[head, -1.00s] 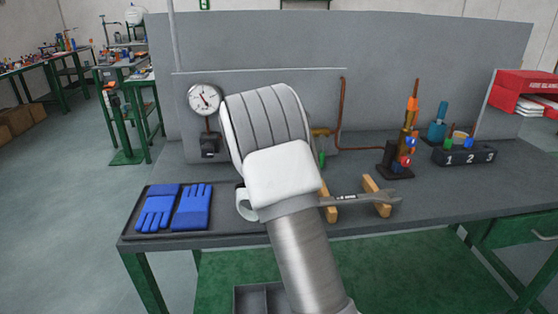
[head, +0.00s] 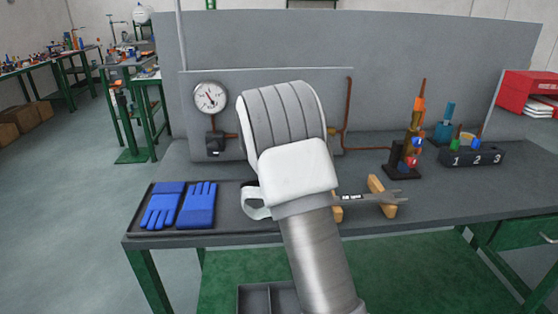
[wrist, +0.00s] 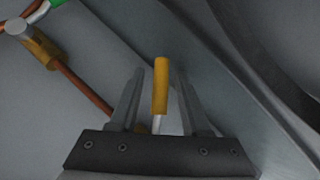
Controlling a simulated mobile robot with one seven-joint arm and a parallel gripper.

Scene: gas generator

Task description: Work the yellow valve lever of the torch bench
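The yellow valve lever (wrist: 161,86) is a short yellow grip on a pale metal stem, in the middle of the wrist view. My gripper (wrist: 157,73) has its two grey fingers apart, one on each side of the lever. A narrow gap shows between the lever and each finger, and no firm contact is visible. In the head view my arm hides the lever and my fingers. The torch bench (head: 285,222) is a grey worktop on green legs with a grey back panel.
A pressure gauge (head: 210,97) sits left of my arm. Blue gloves (head: 198,205) lie on a dark tray at the left. A wrench (head: 369,198) rests on wooden blocks. A torch (head: 411,142) and a numbered block (head: 471,157) stand right. A copper pipe (wrist: 82,91) and brass fitting (wrist: 40,47) are near my gripper.

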